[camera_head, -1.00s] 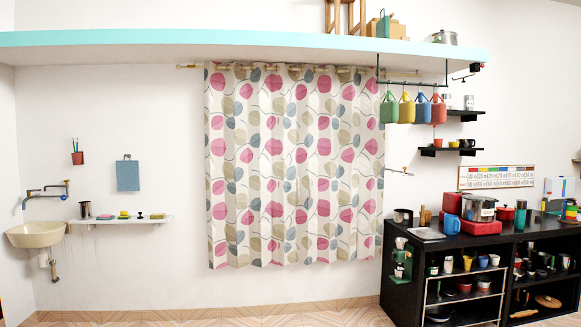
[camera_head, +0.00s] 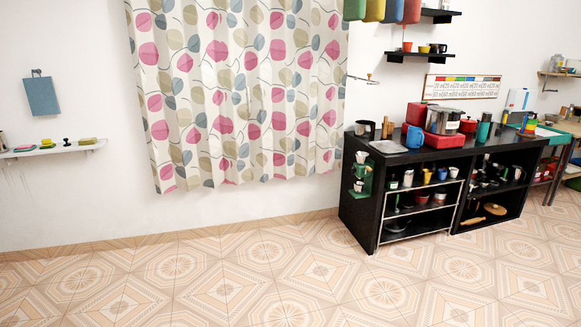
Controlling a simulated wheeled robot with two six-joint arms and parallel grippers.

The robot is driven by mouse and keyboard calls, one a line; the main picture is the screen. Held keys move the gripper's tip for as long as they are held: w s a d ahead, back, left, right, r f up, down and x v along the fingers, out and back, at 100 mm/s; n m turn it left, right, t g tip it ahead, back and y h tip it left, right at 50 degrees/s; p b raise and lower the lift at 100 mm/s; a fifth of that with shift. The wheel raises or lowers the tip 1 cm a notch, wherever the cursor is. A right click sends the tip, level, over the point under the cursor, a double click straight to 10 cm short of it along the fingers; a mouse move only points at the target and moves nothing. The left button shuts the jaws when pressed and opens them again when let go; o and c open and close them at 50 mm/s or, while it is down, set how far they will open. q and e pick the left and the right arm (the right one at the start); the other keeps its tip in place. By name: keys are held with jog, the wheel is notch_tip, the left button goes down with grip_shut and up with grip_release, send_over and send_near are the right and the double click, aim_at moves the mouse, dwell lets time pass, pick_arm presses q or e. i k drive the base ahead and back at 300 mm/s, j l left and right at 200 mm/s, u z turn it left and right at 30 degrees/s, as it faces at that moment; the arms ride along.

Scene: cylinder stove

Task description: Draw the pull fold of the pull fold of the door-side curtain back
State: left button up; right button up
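The curtain (camera_head: 235,95) hangs against the white wall at the upper middle of the head view. It is white with pink, grey-blue and tan leaf shapes, falls in vertical folds and is spread wide. Its top and rod are out of the picture. Its right edge hangs close to the black shelf unit, and its lower hem is above the floor. I cannot tell which fold is the pull fold. Neither of my grippers shows in this view.
A black shelf unit (camera_head: 378,208) with pots and cups stands right of the curtain. A thin wall rod (camera_head: 363,79) sticks out by the curtain's right edge. A small wall shelf (camera_head: 55,149) is at the left. The tiled floor (camera_head: 230,275) in front is clear.

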aim_at(235, 17)
jog(key=i+z, duration=0.15)
jog(key=i, duration=1.65)
